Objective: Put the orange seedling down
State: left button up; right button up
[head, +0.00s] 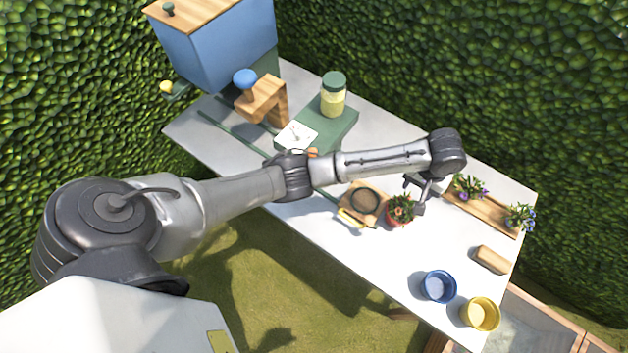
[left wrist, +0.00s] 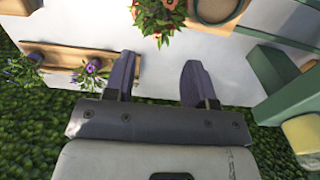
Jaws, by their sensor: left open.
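The orange seedling (head: 400,207), a leafy plant with orange-red flowers in a reddish pot, stands upright on the white table beside a wooden board with a dark ring (head: 365,200). My left gripper (head: 420,203) is just to its right in the head view, and the arm passes above the table. In the left wrist view the two fingers (left wrist: 160,85) are spread with nothing between them. The seedling (left wrist: 160,18) shows beyond the fingertips, apart from them, its pot partly cut off at the top edge. My right gripper is not seen.
A wooden tray (head: 488,211) holds a purple-flowered plant (head: 469,187) and a blue-flowered plant (head: 520,217). A blue pot (head: 438,287), yellow pot (head: 481,314) and wooden block (head: 492,260) stand at the front right. A green scale with a jar (head: 333,97) stands behind. Hedges border the table.

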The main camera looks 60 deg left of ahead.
pick_arm(q)
jog(key=s+d+f+m+t+h, duration=0.1)
jog(key=s+f+m, duration=0.1)
jog(key=s+f, duration=0.5)
jog(key=s+d+f+m+t+h, duration=0.1)
jog(key=s+f+m, duration=0.1)
jog(key=s, duration=0.9)
jog(key=s+a+r+m+y, duration=0.1)
jog(key=s+a, duration=0.2)
jog(key=s, duration=0.5)
jog(key=s+a+r+m+t, duration=0.1)
jog(key=s+a, duration=0.3)
jog(key=s, duration=0.5)
jog(key=shift+r+t+y, duration=0.3)
jog(key=shift+r+y, duration=0.1)
jog(key=shift+r, duration=0.05)
jog(key=shift+a, duration=0.1)
notch_tip(320, 180, up, 21)
jog(key=p, duration=2.1)
jog(key=shift+r, duration=0.2)
